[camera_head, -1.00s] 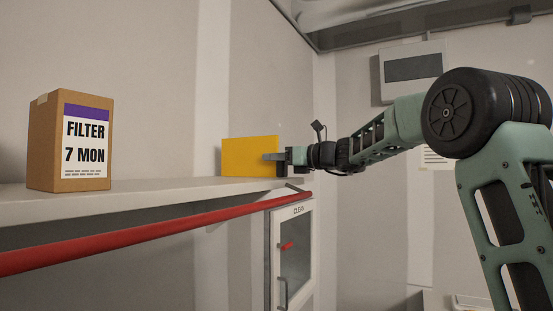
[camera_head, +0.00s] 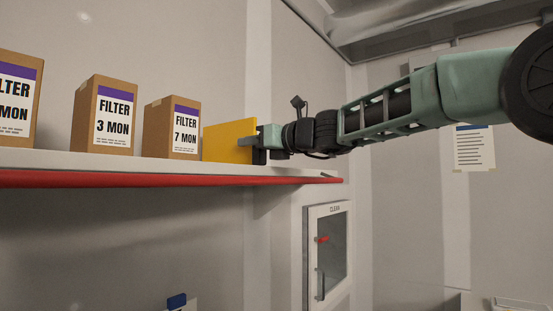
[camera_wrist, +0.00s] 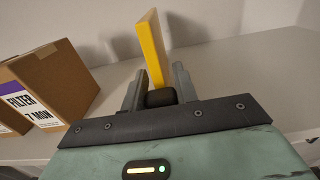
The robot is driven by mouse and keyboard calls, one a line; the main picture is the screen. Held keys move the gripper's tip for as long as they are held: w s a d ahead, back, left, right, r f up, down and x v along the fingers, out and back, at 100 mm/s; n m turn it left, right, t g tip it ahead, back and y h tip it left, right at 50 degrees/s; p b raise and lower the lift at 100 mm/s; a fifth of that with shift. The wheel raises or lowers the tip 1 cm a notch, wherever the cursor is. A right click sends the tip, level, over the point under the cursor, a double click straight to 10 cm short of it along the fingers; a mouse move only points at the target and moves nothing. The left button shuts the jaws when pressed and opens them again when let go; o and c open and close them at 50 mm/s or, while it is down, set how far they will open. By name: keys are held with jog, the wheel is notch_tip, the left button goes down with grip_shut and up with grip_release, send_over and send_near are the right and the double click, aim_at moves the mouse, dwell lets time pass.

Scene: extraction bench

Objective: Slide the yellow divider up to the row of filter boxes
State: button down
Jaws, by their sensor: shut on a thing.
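The yellow divider (camera_head: 228,140) stands upright on the shelf, to the right of the row of filter boxes. My gripper (camera_head: 256,141) is shut on its near edge; the wrist view shows the divider (camera_wrist: 152,48) between the two fingers (camera_wrist: 157,88). The nearest box, marked FILTER 7 MON (camera_head: 172,128), stands just left of the divider in the head view. In the wrist view this box (camera_wrist: 52,85) is apart from the divider, with bare shelf between. Further left are the FILTER 3 MON box (camera_head: 104,114) and another, partly cut-off box (camera_head: 17,100).
The shelf (camera_head: 60,161) has a red rail (camera_head: 150,180) along its front edge. A wall stands behind. Below, at right, is a white cabinet marked CLEAN (camera_head: 328,255). The shelf right of the divider is clear in the wrist view.

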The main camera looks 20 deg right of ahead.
jog(key=s+a, duration=0.1)
jog(key=a, duration=0.1)
jog(key=s+a+b, duration=0.1)
jog(key=s+a, duration=0.1)
jog(key=a, duration=0.1)
jog(key=s+a, duration=0.2)
jog(key=a, duration=0.1)
jog(key=shift+s, duration=0.2)
jog(key=c, duration=1.1)
grip_release()
jog(key=b+v, duration=0.3)
jog(key=v, duration=0.9)
jog(key=shift+s+a+f, duration=0.1)
jog(key=shift+f, duration=0.05)
jog(key=b+v, duration=0.5)
jog(key=b, duration=0.7)
jog(key=shift+s, duration=0.1)
